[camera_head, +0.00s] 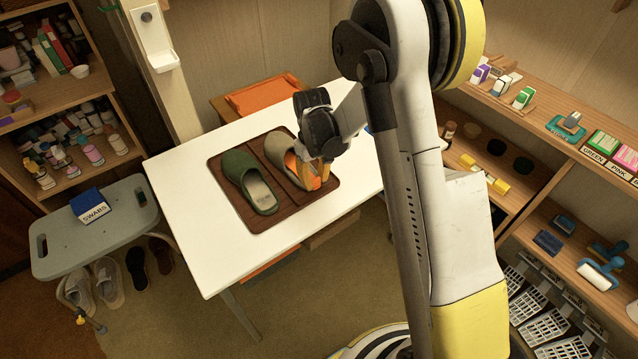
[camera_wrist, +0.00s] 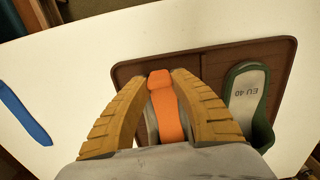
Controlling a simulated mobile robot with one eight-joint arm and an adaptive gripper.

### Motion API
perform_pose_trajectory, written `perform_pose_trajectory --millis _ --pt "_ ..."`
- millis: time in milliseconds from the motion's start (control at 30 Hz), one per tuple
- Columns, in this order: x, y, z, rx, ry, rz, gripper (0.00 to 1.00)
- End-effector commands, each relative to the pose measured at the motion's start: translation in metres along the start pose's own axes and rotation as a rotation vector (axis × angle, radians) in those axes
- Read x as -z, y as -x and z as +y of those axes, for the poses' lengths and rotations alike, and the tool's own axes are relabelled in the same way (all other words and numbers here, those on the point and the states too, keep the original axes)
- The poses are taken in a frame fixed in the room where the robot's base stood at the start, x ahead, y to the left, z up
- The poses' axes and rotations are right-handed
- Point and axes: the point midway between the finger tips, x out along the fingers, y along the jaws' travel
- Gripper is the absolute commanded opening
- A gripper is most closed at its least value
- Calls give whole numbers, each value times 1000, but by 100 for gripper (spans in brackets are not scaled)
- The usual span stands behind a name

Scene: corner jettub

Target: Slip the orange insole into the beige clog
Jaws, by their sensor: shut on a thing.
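The beige clog (camera_head: 276,147) lies on the right half of a dark brown tray (camera_head: 248,222) on the white table. The orange insole (camera_wrist: 165,110) is upright between my yellow fingers in the wrist view, and a strip of it (camera_head: 290,161) shows over the clog's opening in the head view. My gripper (camera_wrist: 162,76) is shut on the insole, above the clog. It also shows in the head view (camera_head: 314,181). The fingers hide most of the clog in the wrist view, so I cannot tell how far the insole is inside.
A green clog (camera_head: 238,166) marked EU 40 sits on the tray's left half. A blue strip (camera_wrist: 24,112) lies on the table. An orange chair (camera_head: 265,96) stands behind the table. Shelves (camera_head: 560,140) stand at right. The table's front left is clear.

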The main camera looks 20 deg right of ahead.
Motion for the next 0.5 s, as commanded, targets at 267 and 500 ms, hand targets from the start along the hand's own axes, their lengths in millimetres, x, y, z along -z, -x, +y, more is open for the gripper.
perform_pose_trajectory --millis 267,500 --pt "18 -1 0 0 0 4 8" --pt "27 -1 0 0 0 7 8"
